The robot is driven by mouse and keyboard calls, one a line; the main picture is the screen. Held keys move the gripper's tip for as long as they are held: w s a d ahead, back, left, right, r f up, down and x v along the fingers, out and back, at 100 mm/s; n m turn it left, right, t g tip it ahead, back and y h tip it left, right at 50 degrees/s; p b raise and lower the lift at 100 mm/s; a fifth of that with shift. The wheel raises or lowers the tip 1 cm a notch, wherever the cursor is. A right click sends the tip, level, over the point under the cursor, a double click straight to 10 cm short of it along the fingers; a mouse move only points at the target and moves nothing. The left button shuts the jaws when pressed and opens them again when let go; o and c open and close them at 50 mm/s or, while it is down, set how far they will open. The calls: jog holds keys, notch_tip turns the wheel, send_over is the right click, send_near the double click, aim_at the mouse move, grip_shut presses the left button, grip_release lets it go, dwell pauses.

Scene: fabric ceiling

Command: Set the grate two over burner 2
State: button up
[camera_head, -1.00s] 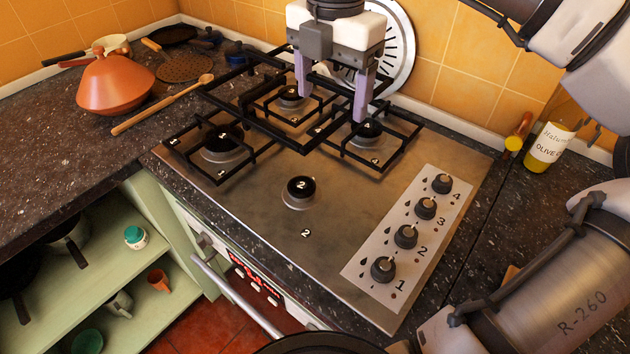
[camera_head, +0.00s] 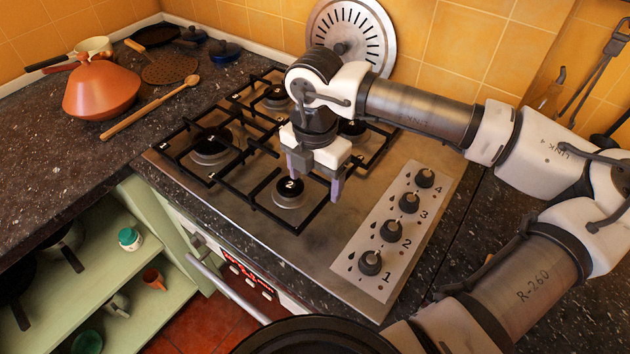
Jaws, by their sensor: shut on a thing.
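Grate two (camera_head: 273,215), a black square frame of bars, is around burner 2 (camera_head: 289,189) at the front of the hob. The burner's black cap, marked 2, shows inside the frame. The grate looks level and at or very near the hob surface; I cannot tell whether it touches. My gripper (camera_head: 315,182) points down, shut on the grate's right side. Its hand and wrist hide the grate's back right part.
Other grates stand over the burners at left (camera_head: 211,146) and back. The knob panel (camera_head: 390,235) lies right of the grate. An orange tagine (camera_head: 101,92) and a wooden spoon (camera_head: 150,110) lie on the left counter. A round slotted disc (camera_head: 350,35) leans on the wall.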

notch_tip(320, 180, down, 2)
jog(key=shift+f, duration=0.15)
jog(key=shift+f+b, duration=0.65)
jog(key=shift+b, duration=0.3)
jog(key=shift+r, duration=0.1)
jog(key=o, duration=1.3)
jog(key=shift+r+p, duration=0.75)
jog(key=shift+p, duration=0.5)
notch_tip(320, 180, up, 12)
jog(key=b, duration=0.2)
jog(key=shift+f+b, duration=0.2)
jog(key=shift+b, duration=0.2)
